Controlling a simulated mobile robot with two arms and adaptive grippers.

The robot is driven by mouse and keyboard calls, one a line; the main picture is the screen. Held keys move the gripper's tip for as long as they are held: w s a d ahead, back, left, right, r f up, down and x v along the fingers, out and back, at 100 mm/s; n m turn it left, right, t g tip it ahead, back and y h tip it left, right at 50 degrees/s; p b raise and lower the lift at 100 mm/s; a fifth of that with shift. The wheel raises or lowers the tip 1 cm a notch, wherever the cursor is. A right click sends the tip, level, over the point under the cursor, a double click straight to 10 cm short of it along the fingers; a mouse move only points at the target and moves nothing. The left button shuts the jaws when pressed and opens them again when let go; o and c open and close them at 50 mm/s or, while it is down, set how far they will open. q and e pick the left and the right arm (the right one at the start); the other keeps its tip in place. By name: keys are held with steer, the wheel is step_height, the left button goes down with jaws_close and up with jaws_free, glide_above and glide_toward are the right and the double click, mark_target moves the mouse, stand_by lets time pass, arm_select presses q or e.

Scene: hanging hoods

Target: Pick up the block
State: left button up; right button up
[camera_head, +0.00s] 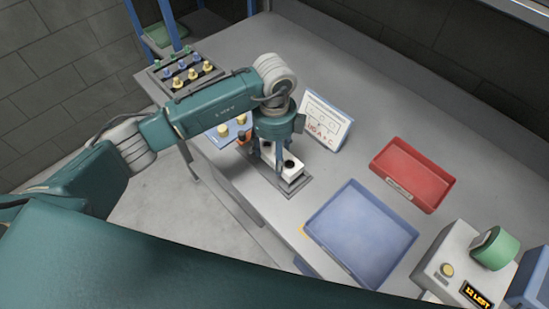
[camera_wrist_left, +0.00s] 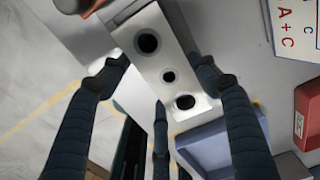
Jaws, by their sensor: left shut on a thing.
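The block is white with a row of dark round holes. In the head view the block (camera_head: 292,172) is at a dark grey plate (camera_head: 303,187) near the table's edge, partly hidden by my left gripper (camera_head: 268,158). I cannot tell whether it touches the plate. In the left wrist view the block (camera_wrist_left: 151,65) lies between the fingers of my left gripper (camera_wrist_left: 163,82), which is shut on it from above. My right gripper is not in view.
A blue tray (camera_head: 325,218) and a red tray (camera_head: 378,165) lie right of the block. A white card (camera_head: 327,121) stands behind it. A rack of pegs (camera_head: 158,75) is at the back left. A grey device (camera_head: 447,252) stands at the lower right. The far tabletop is clear.

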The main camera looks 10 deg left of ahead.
mark_target(274, 156)
arm_select(q)
step_height(274, 156, up, 17)
steer(key=b, duration=0.3)
steer(key=shift+r, duration=0.2)
